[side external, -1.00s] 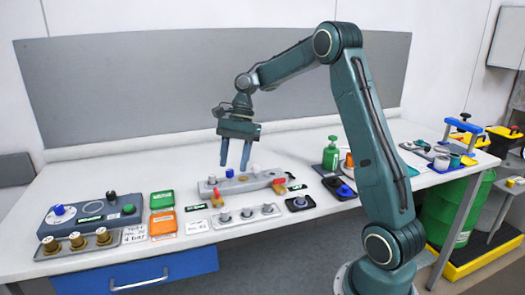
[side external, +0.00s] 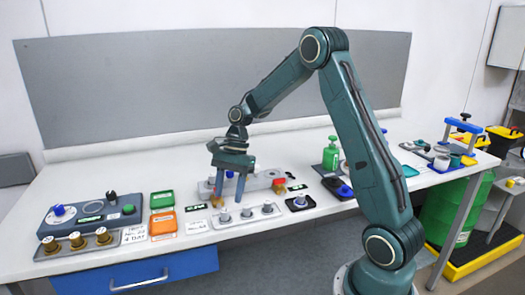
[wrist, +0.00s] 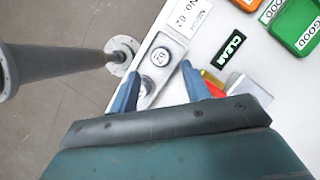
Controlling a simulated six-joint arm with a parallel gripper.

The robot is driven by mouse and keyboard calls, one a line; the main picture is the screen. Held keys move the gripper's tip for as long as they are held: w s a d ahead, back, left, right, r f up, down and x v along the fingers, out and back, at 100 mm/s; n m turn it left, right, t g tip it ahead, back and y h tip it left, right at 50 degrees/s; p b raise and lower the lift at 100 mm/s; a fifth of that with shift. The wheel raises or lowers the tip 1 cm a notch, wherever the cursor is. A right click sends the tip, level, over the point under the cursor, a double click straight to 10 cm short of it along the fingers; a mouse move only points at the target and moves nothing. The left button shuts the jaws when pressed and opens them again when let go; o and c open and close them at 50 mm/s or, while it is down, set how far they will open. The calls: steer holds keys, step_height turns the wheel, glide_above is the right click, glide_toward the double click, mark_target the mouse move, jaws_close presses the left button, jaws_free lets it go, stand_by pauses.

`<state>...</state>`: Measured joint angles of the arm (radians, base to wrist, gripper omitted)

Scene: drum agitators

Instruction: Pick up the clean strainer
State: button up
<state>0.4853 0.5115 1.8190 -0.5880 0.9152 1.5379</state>
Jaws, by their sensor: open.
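A light metal tray (side external: 234,222) near the front edge of the bench holds a row of three small round metal parts, including a middle one (side external: 246,212). I cannot tell for certain which part is the clean strainer. My gripper (side external: 228,194) points down over the left part of this tray, fingers apart and empty. In the wrist view the open fingers (wrist: 158,90) straddle the tray's line. One round metal part (wrist: 147,85) shows between them, beside the left finger. Another with a marked top (wrist: 160,57) lies just beyond the fingertips. Contact cannot be made out.
A grey block with red-handled valves (side external: 262,181) stands behind the tray. Orange (side external: 163,223) and green (side external: 161,200) boxes and a blue-grey panel (side external: 90,215) lie left. A black holder (side external: 298,203) sits right. A green bottle (side external: 331,155) stands further right.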

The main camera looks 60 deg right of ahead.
mark_target(225, 210)
steer(key=shift+x, duration=2.6)
steer(key=shift+a, duration=0.1)
jaws_close()
steer(key=shift+r, duration=0.1)
step_height(225, 210, up, 10)
steer(key=shift+w, duration=0.1)
